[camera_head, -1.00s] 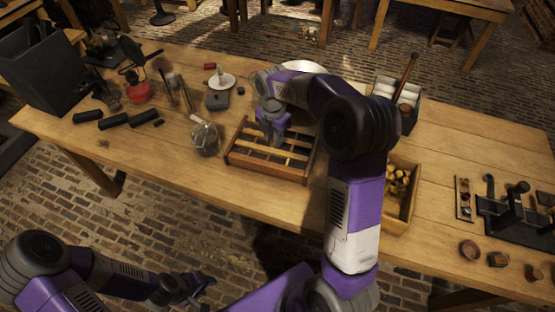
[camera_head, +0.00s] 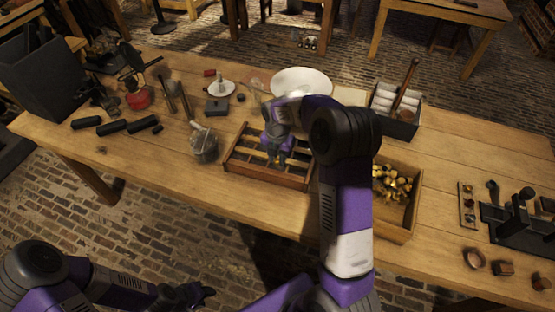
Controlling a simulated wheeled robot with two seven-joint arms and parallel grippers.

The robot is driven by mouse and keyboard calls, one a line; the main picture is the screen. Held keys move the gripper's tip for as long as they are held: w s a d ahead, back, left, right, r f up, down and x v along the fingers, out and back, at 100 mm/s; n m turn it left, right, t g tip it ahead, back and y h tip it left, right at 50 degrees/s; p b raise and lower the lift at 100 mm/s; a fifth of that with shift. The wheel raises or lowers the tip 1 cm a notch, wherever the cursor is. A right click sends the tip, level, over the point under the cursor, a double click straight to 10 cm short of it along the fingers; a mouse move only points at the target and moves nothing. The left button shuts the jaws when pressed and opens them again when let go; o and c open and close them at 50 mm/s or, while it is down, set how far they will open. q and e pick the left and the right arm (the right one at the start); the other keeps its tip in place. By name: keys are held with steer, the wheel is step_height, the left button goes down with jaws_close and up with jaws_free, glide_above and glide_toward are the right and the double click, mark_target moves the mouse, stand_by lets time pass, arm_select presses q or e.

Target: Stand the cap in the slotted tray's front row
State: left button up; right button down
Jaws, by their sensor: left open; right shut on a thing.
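The slotted wooden tray (camera_head: 262,175) lies on the table with light bars across it. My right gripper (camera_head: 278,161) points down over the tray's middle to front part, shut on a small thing. What it holds is mostly hidden between the fingers; a small yellowish spot shows at the tips, which I take for the cap. I cannot tell whether it touches the tray. My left gripper (camera_head: 201,294) is open and empty, low in front of the table and away from the tray.
A glass jar (camera_head: 204,146) stands just left of the tray. A wooden box (camera_head: 396,232) of brass pieces is at its right, and a white bowl (camera_head: 301,80) behind. Dark tools lie at the left. The table's front strip below the tray is clear.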

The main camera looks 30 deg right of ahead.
mark_target(278, 163)
steer(key=shift+f, duration=0.15)
steer(key=shift+f, duration=0.5)
steer(key=c, duration=0.9)
jaws_free()
step_height(278, 163, up, 13)
steer(key=p, duration=0.2)
steer(key=shift+r+p, duration=0.1)
steer(key=shift+p, duration=0.3)
